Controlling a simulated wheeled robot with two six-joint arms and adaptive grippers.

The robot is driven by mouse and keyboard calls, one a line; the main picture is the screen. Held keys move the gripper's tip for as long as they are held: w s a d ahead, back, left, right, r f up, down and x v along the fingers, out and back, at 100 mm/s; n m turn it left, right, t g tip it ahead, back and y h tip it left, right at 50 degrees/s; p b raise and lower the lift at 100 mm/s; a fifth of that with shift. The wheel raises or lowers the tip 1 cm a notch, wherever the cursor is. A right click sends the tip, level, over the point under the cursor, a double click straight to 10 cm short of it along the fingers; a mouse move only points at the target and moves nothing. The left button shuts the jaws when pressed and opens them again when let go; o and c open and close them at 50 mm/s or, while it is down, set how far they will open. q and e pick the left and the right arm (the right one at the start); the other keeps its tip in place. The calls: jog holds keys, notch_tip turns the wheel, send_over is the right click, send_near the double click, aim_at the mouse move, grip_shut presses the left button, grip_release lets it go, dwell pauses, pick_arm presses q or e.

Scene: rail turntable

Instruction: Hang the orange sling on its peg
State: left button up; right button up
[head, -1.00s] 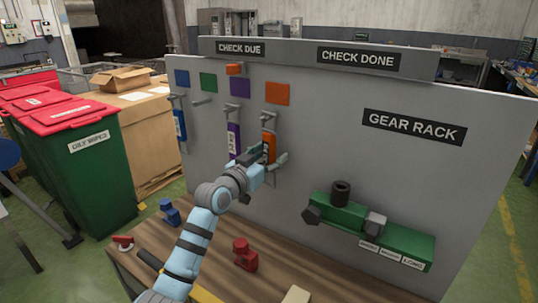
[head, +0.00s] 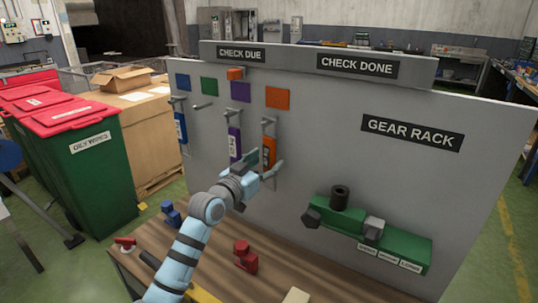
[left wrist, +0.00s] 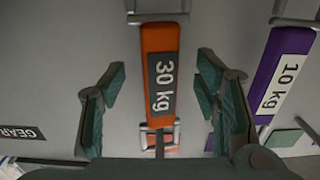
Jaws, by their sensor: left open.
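The orange sling (head: 268,150) hangs upright against the grey board, below an orange square (head: 277,98), with a metal fitting at its upper end. My left gripper (head: 264,166) is in front of the sling's lower part. In the left wrist view my left gripper (left wrist: 165,78) is open, with one finger on each side of the sling and visible gaps to both. Whether the upper fitting sits fully on its peg is hard to tell. My right gripper is out of view.
A purple sling (head: 234,143) marked "10 kg" hangs close beside the orange one, and a blue sling (head: 181,127) hangs farther left. An empty peg (head: 203,106) sticks out below the green square. The green gear rack (head: 385,243) is at right. Clamps stand on the bench below.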

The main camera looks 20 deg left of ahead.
pick_arm(q)
jog(key=s+a+p, duration=0.1)
jog(key=s+p, duration=0.5)
jog(key=s, duration=0.1)
jog(key=shift+s, duration=0.35)
dwell(0.5)
